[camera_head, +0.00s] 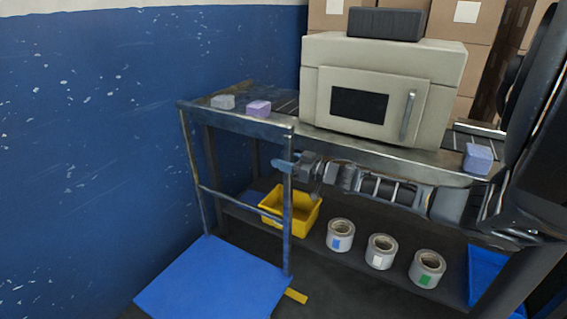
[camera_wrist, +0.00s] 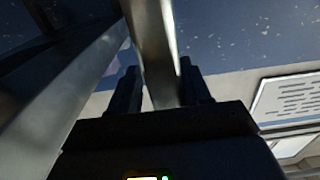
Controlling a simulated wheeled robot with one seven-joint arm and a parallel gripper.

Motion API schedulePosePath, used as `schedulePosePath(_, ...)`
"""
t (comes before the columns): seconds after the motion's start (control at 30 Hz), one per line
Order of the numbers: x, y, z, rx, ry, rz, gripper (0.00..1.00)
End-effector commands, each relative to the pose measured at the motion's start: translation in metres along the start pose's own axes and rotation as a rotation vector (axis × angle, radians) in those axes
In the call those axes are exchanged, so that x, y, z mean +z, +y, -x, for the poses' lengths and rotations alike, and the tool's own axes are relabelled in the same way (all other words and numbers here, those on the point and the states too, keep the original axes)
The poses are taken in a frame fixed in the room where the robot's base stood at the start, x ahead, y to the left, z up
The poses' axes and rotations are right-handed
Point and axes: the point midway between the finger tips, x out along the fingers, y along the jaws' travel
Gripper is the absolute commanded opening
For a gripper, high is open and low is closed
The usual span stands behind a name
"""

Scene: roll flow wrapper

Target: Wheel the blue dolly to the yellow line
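The blue dolly has a flat blue deck (camera_head: 212,282) on the floor at the lower left. Its upright grey metal handle frame (camera_head: 240,121) rises from the deck's far edge beside the bench. My gripper (camera_head: 284,164) reaches in from the right at the frame's right post, below the top bar. In the wrist view, my gripper's two dark fingers (camera_wrist: 158,85) stand on both sides of the metal post (camera_wrist: 155,50), with little or no gap, and appear shut on it. A short piece of the yellow line (camera_head: 296,295) shows on the floor at the deck's right corner; the rest is hidden.
A metal bench (camera_head: 440,160) carries a beige machine (camera_head: 380,95) and small wrapped blocks (camera_head: 259,108). Its lower shelf holds a yellow bin (camera_head: 300,215), several label rolls (camera_head: 381,251) and a blue tray (camera_head: 483,276). A blue wall (camera_head: 90,130) bounds the left.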

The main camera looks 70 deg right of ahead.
Motion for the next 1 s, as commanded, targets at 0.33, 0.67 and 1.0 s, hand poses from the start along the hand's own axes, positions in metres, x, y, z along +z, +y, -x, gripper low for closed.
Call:
schedulePosePath(0.33,0.000,-0.001,0.001,-0.001,0.000,0.000,0.55)
schedulePosePath(0.67,-0.003,-0.015,0.001,-0.003,0.002,-0.002,0.55)
schedulePosePath(1.0,-0.005,-0.074,0.006,-0.005,0.004,-0.006,0.55)
